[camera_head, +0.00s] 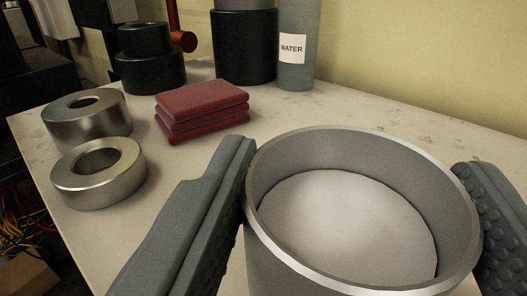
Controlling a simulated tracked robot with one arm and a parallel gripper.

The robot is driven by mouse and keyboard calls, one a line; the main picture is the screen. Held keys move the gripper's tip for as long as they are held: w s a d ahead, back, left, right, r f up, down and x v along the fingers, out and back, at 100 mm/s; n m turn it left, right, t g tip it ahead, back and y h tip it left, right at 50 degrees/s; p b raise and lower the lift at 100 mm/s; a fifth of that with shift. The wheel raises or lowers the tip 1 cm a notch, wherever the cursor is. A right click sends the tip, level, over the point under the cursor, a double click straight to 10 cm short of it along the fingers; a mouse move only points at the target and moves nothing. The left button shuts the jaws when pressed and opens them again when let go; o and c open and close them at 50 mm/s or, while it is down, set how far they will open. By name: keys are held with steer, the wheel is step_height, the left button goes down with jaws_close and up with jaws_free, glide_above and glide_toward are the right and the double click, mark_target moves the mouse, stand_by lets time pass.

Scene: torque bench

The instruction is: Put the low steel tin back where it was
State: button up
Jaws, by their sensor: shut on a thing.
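The low steel tin (344,222) is a wide, round, open-topped grey container with a bright rim and a pale, empty floor. It fills the lower right of the head view. My gripper (360,205) is shut on it, with one dark padded finger against its left side and the other against its right side. The tin looks upright. Its underside is out of the picture, so I cannot tell whether it touches the bench.
On the bench (400,140) are two steel rings (97,185), a stack of red pads (202,110), black weights (148,68), a large black cylinder (244,45) and a bottle labelled WATER (298,65). A wall stands behind. The far right bench top is clear.

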mark_target(292, 206)
steer(key=shift+w+a+f, duration=0.1)
steer(key=shift+w+a, duration=0.1)
steer(key=shift+w, duration=0.85)
steer(key=shift+w+a+f, duration=0.1)
steer(key=shift+w+a, duration=0.1)
steer(key=shift+w, duration=0.8)
step_height(292, 206, down, 4)
steer(key=shift+r+b, duration=0.2)
steer(key=shift+b, duration=0.1)
steer(key=o, duration=1.1)
steer(key=shift+o, duration=0.2)
steer(key=shift+s+r, duration=0.1)
steer(key=shift+s+a, duration=0.15)
steer(key=shift+s, duration=0.15)
steer(key=v, duration=1.1)
